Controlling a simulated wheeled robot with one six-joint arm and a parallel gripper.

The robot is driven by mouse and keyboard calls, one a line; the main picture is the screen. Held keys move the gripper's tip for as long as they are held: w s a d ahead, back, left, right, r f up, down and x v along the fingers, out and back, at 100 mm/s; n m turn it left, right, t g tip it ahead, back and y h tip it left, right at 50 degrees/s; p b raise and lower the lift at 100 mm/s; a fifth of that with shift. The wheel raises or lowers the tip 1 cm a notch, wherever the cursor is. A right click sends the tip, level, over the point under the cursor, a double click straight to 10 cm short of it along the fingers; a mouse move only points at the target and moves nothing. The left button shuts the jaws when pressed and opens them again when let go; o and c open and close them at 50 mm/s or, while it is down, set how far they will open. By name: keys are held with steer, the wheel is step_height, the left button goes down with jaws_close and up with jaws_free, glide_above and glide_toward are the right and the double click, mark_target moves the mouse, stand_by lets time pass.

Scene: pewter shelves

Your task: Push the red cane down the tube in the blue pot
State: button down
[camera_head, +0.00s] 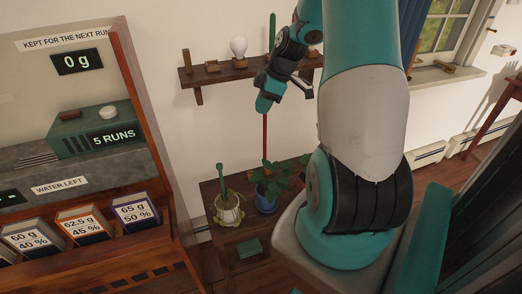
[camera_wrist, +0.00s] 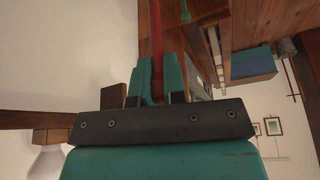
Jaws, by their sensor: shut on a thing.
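My gripper (camera_head: 265,104) is shut on the red cane (camera_head: 265,138) and points down above the blue pot (camera_head: 266,203). The cane is upright below the gripper, and its lower end goes into the leaves (camera_head: 275,180) of the plant in the blue pot. The tube is hidden by the leaves, so I cannot tell how deep the cane sits. In the wrist view, the gripper's teal fingers (camera_wrist: 158,82) close around the red cane (camera_wrist: 156,30), which runs away between them.
A pale pot (camera_head: 229,215) with a green stem stands left of the blue pot on the brown table (camera_head: 207,192). A wall shelf (camera_head: 222,76) with a light bulb (camera_head: 238,46) is behind the gripper. A display cabinet (camera_head: 150,140) stands at left.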

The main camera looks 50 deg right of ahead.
mark_target(265, 131)
step_height(265, 131, down, 14)
steer(key=shift+r+p, duration=0.2)
steer(key=shift+p, duration=0.2)
steer(key=shift+f, duration=0.1)
steer(key=shift+f, duration=0.15)
steer(key=c, duration=1.2)
jaws_free()
